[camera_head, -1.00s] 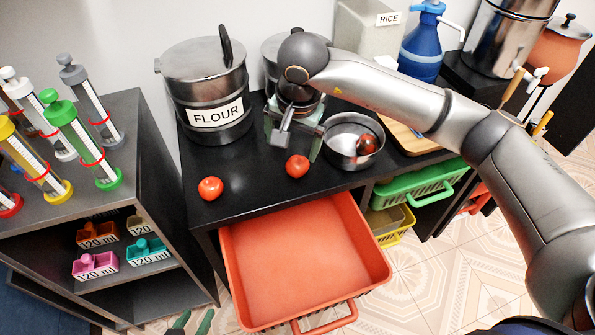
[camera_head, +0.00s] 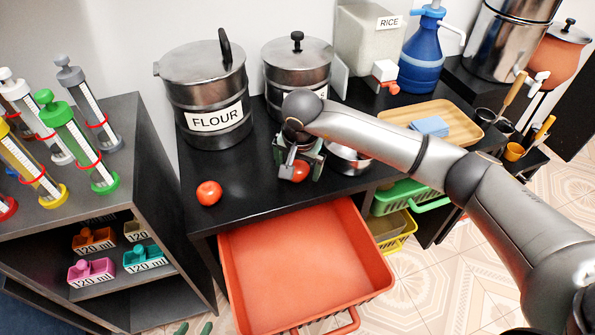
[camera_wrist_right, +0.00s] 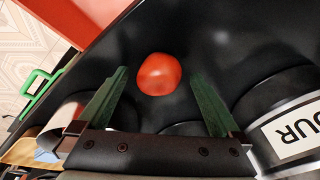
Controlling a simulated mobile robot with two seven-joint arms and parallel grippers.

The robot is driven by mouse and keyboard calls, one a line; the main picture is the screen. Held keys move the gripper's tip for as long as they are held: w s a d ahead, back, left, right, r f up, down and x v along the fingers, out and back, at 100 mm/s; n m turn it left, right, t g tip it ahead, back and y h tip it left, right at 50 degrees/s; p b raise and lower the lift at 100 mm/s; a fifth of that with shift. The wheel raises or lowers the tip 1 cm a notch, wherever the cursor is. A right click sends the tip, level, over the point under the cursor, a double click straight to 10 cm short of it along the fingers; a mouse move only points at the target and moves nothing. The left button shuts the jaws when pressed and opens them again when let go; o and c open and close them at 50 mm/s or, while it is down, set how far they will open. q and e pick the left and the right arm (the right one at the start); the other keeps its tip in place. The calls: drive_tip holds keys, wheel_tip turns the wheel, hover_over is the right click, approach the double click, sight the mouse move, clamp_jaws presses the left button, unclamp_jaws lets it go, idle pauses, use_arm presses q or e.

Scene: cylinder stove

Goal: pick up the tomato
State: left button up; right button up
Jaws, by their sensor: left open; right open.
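A red tomato (camera_head: 301,171) sits on the black counter by its front edge, partly hidden by my right gripper (camera_head: 298,170). In the right wrist view the tomato (camera_wrist_right: 158,74) lies between the two green fingertips of my right gripper (camera_wrist_right: 160,74); the fingers are apart, with gaps on both sides. A second tomato (camera_head: 208,193) sits further left on the counter, clear of the gripper. Only the fingertips of my left gripper (camera_head: 194,328) show at the bottom edge of the head view, apart and empty.
An open orange drawer (camera_head: 300,265) juts out below the counter. A flour canister (camera_head: 205,85) and a second canister (camera_head: 296,75) stand behind. A metal pan (camera_head: 348,160) is right of the tomato, partly covered by my arm. A shelf (camera_head: 130,200) stands left.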

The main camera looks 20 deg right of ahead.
drive_tip(key=shift+w+f, duration=0.1)
drive_tip(key=shift+f, duration=0.15)
drive_tip(key=c, duration=1.5)
